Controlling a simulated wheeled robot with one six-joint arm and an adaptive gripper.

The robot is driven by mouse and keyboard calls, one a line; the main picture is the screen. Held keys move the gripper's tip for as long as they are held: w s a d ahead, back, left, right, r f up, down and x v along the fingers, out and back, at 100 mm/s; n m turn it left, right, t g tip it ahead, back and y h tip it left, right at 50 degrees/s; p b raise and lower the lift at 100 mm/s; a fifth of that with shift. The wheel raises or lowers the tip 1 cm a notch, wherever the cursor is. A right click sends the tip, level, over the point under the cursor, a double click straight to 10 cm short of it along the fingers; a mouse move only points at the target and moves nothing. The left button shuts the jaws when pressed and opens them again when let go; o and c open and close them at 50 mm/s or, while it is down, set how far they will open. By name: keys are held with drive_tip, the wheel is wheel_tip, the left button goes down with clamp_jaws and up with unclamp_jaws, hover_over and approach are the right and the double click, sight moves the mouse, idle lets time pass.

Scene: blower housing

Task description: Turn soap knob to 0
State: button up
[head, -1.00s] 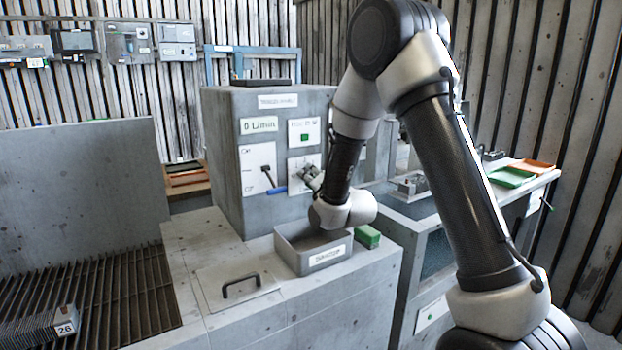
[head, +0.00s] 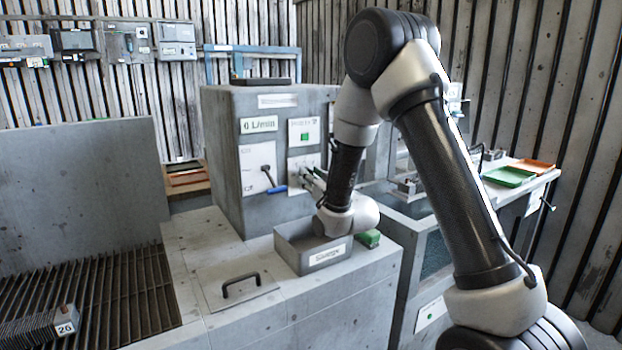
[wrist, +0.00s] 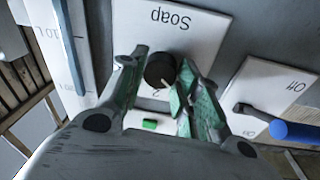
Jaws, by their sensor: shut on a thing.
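The soap knob (wrist: 160,70) is black and round, on a white plate (wrist: 195,28) that reads "Soap" upside down in the wrist view. A pale pointer line shows at the knob's lower edge, and a "2" is printed below it. My gripper (wrist: 160,80) is shut on the knob, with a green-padded finger on either side. In the head view my gripper (head: 312,180) is at the front of the grey machine (head: 228,150) and hides the knob. The other numbers on the dial cannot be seen.
A lever with a blue handle (head: 277,190) is close left of my gripper; it also shows in the wrist view (wrist: 295,132). A grey tray (head: 322,260) and a green block (head: 369,239) sit below my wrist. A lid handle (head: 241,283) stands on the counter.

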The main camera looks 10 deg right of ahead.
drive_tip(key=shift+n+y, duration=0.7)
drive_tip(key=shift+n, duration=3.9)
drive_tip(key=o, duration=1)
drive_tip(key=shift+o, duration=0.2)
drive_tip(key=shift+s+d, duration=0.1)
drive_tip(key=v, duration=0.7)
